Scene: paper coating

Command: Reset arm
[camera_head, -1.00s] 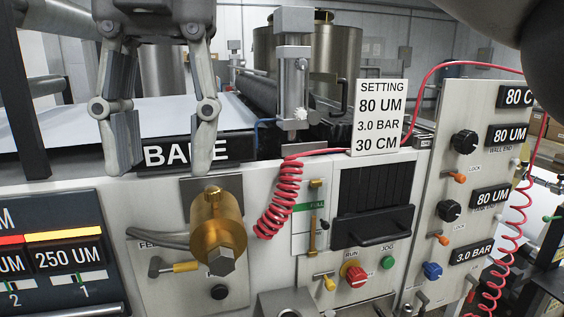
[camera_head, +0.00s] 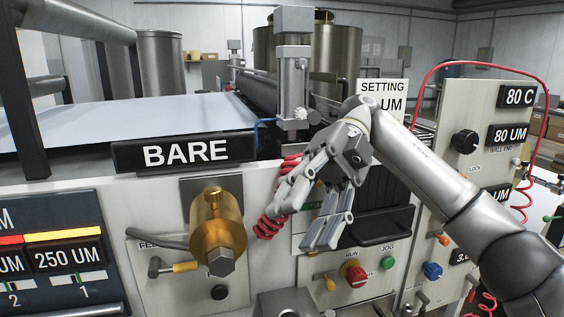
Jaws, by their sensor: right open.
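My right gripper (camera_head: 297,225) is in front of the machine's panel, its arm reaching in from the right edge. Its two fingers point down and to the left, spread apart with nothing between them. It covers part of the red coiled hose (camera_head: 268,228) and the black slotted panel (camera_head: 385,222). I cannot tell whether it touches the hose. My left gripper is not in view.
A brass valve (camera_head: 216,225) sticks out left of the gripper. Below it are a red knob (camera_head: 356,277) and a green button (camera_head: 388,263). A BARE sign (camera_head: 186,153) fronts the pale sheet (camera_head: 130,115). My arm partly hides the SETTING card (camera_head: 383,88) and right-hand control panel (camera_head: 475,108).

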